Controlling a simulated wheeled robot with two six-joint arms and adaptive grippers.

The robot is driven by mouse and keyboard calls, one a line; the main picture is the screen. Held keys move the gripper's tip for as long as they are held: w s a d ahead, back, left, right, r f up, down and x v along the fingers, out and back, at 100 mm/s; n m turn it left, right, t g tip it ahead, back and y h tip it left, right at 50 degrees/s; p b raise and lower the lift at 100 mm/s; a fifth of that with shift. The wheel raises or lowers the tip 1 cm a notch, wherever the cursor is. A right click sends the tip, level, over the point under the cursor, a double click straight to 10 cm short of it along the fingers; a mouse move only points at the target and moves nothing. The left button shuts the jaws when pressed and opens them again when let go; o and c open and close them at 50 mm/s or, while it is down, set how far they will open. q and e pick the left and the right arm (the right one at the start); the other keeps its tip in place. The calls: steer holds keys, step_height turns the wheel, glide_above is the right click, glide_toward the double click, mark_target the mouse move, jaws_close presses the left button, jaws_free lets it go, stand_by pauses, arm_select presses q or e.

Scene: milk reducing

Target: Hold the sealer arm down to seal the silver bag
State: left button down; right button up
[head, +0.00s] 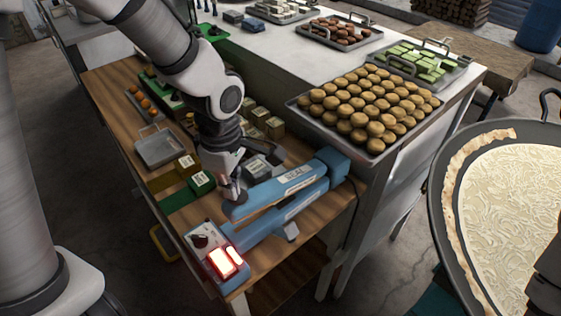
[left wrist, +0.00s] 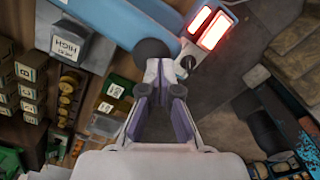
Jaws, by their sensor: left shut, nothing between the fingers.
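The blue sealer stands on the wooden shelf, its upper arm (head: 285,190) above its lower base (head: 270,222), with a narrow gap between them toward the free end. My left gripper (head: 236,192) is shut and empty, pointing down at the free end of the sealer arm. In the left wrist view its fingers (left wrist: 163,95) are by a dark round pad (left wrist: 152,52) at the arm's end; I cannot tell if they touch. A silver-grey bag (head: 258,168) with a label lies behind the sealer arm and also shows in the left wrist view (left wrist: 80,45). Its edge at the jaw is hidden.
The sealer's red lights (head: 226,261) glow at its front end. A tray of round brown pieces (head: 392,142) is on the white counter. Small labelled boxes (head: 201,182) and a clear container (head: 158,148) stand left of my gripper. A large pan (head: 437,215) is at right, with a dark part at the edge.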

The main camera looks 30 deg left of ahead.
step_height(320, 180, up, 9)
steer(key=p, duration=0.8)
steer(key=shift+f, duration=0.15)
